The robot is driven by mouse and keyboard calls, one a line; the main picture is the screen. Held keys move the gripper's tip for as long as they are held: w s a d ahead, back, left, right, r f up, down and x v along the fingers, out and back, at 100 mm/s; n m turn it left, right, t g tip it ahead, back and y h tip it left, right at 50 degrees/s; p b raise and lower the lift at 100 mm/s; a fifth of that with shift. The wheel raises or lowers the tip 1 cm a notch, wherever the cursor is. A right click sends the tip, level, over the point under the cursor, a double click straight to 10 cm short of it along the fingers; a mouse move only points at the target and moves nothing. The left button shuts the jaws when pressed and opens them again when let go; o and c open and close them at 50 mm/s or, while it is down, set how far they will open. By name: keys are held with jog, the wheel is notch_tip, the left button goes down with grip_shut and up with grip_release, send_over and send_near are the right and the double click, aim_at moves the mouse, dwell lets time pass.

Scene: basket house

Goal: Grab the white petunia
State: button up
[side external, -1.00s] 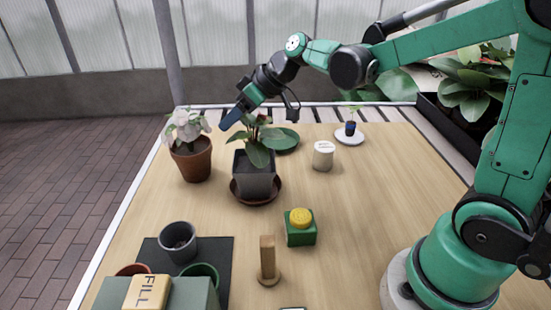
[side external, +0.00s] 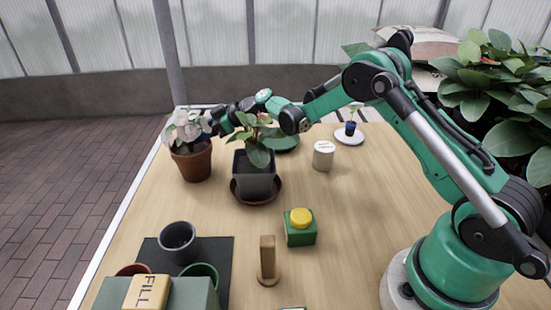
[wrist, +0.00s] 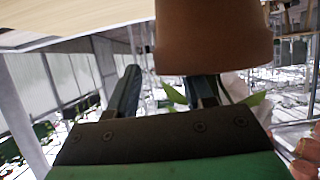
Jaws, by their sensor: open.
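The white petunia (side external: 185,128) has pale blooms and stands upright in a terracotta pot (side external: 191,163) at the table's far left. My gripper (side external: 210,123) is beside the blooms on their right, above pot-rim height. In the wrist view my open gripper (wrist: 168,80) shows two dark fingers with nothing clearly held between them. The terracotta pot (wrist: 212,38) fills the upper middle there, overlapping the right finger's tip. Part of the white petunia (wrist: 236,86) shows beside that finger. I cannot tell whether the gripper touches the plant.
A leafy plant in a dark square pot (side external: 255,182) stands just right of the petunia, close to my arm. A green dish (side external: 286,143), a white canister (side external: 323,156) and a yellow-topped green box (side external: 300,228) stand further right.

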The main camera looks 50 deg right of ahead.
jog(key=shift+w+a+f, duration=0.2)
jog(key=shift+w+a, duration=0.05)
jog(key=shift+a, duration=0.1)
grip_shut()
jog(key=shift+r, duration=0.1)
